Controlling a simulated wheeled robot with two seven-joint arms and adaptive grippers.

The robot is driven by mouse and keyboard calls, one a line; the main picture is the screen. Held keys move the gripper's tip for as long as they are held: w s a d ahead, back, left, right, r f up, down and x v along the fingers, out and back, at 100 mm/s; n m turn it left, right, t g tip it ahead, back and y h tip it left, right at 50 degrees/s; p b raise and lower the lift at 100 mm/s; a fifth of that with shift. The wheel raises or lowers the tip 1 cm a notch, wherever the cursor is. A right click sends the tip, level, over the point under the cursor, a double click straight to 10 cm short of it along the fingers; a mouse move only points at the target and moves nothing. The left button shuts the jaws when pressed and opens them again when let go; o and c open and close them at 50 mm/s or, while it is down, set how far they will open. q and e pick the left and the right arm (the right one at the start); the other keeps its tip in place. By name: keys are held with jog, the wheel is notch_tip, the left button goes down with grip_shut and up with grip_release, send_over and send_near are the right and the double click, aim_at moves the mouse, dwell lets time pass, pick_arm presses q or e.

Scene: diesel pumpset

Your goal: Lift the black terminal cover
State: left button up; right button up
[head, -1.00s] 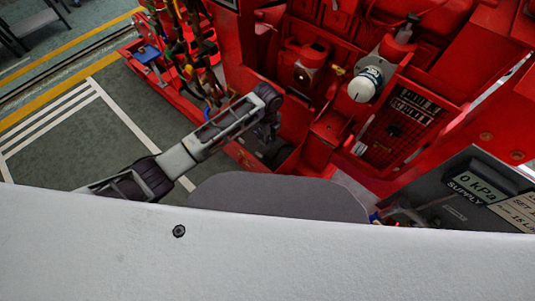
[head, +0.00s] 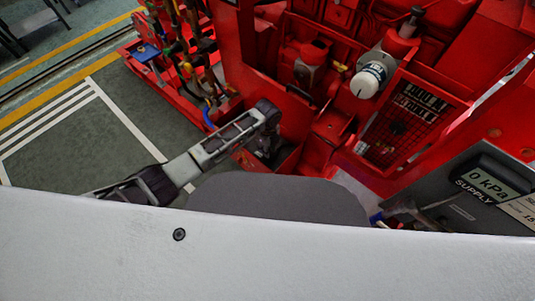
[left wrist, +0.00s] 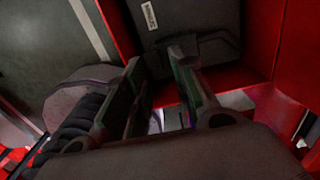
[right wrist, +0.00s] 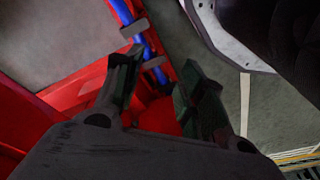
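The black terminal cover appears to be the black box-like part (left wrist: 185,18) at the top of the left wrist view. It has a small pale label and a raised lip or handle on its near side. My left gripper (left wrist: 158,60) is open, with its two fingertips close to that near side. I cannot tell whether they touch it. In the head view my left arm (head: 225,140) reaches down into a red bay, and its gripper is hidden there. My right gripper (right wrist: 162,60) is open and empty, pointing toward a red frame and a blue hose (right wrist: 124,12).
Red walls (left wrist: 258,35) stand close beside the left gripper. In the head view are a white cylinder (head: 369,80), a red mesh guard (head: 405,125) and a grey panel with a 0 kPa display (head: 487,180). Marked grey floor (head: 75,140) lies open at the left.

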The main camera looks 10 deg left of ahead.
pick_arm(q)
notch_tip(320, 180, down, 2)
jog(key=shift+f+b, duration=0.2)
jog(key=shift+b, duration=0.1)
jog(key=shift+f+b, duration=0.35)
jog(key=shift+f, duration=0.8)
pick_arm(e)
jog(key=shift+w+a+r, duration=0.1)
jog(key=shift+a+r, duration=0.05)
jog(key=shift+r, duration=0.65)
jog(key=shift+w+a+r, duration=0.1)
jog(key=shift+a+r, duration=0.05)
jog(key=shift+r, duration=0.6)
pick_arm(q)
grip_shut()
